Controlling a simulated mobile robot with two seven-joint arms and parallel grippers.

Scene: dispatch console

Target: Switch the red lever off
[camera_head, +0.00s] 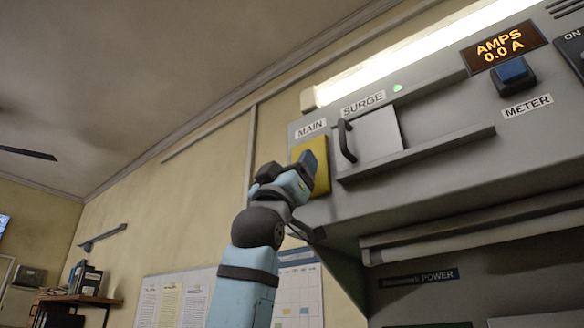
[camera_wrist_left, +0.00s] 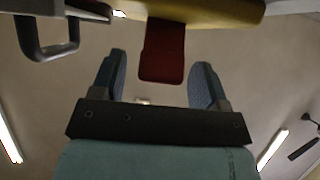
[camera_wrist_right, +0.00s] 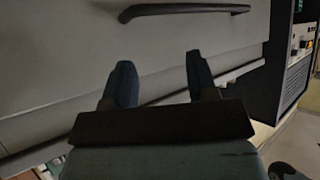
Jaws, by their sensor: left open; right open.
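The red lever (camera_wrist_left: 163,50) shows in the left wrist view, sticking out from the yellow plate (camera_wrist_left: 210,10). In the head view the yellow plate (camera_head: 321,178) is under the MAIN label (camera_head: 311,129), and my left gripper hides the lever there. My left gripper (camera_wrist_left: 160,62) is open, with the lever's end between its two blue fingers and a visible gap on each side. It also shows in the head view (camera_head: 304,164), close in front of the plate. My right gripper (camera_wrist_right: 160,60) is open and empty in front of a grey panel.
Right of the plate are a dark handle (camera_head: 346,141) on a white SURGE cover (camera_head: 377,135) and a long ledge (camera_head: 420,152). A dark handle (camera_wrist_right: 185,9) is beyond my right gripper.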

